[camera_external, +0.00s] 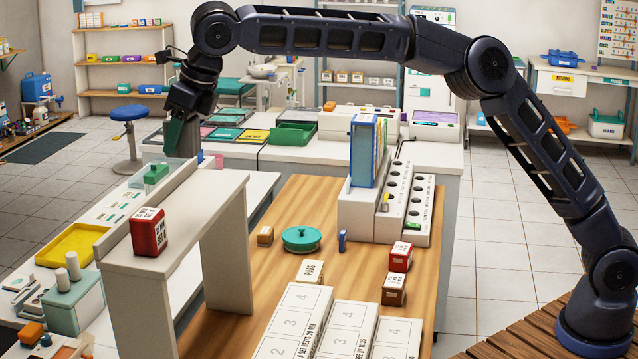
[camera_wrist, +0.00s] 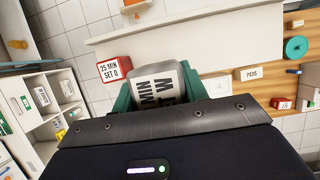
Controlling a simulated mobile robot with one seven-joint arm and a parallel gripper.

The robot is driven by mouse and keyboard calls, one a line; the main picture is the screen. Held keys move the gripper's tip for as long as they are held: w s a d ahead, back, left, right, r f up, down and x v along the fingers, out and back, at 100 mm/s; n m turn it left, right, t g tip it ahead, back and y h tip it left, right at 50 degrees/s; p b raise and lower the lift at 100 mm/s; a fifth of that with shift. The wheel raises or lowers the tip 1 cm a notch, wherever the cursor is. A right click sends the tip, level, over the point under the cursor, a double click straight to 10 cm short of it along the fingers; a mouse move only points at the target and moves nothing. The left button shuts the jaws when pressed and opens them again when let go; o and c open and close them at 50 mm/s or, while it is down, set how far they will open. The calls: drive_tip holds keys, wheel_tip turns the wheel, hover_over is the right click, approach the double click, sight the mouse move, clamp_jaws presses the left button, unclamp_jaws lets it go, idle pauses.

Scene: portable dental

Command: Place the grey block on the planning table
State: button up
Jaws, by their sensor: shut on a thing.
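My gripper (camera_external: 183,135) has teal fingers and hangs near the far end of a raised white shelf, left of the wooden-topped table (camera_external: 235,325). In the wrist view my gripper (camera_wrist: 158,92) is shut on the grey block (camera_wrist: 157,84), which has dark printed lettering including "MIN". The block sits between both fingers, its lower part hidden by the gripper body. No sign marks the planning table; the wooden top also shows in the wrist view (camera_wrist: 222,79).
A red block (camera_external: 148,232) marked "25 MIN SET Q" stands on the raised white shelf (camera_external: 195,190). The wooden top holds a teal round lid (camera_external: 302,238), small blocks (camera_external: 400,257), numbered white panels (camera_external: 345,335) and a white rack (camera_external: 418,210). Bare wood lies left of the panels.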

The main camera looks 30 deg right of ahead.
wheel_tip(320, 180, down, 14)
drive_tip(key=shift+r, duration=0.2)
idle(0.4)
drive_tip(key=shift+f, duration=0.1)
drive_tip(key=o, duration=1)
drive_tip(key=v, duration=1.2)
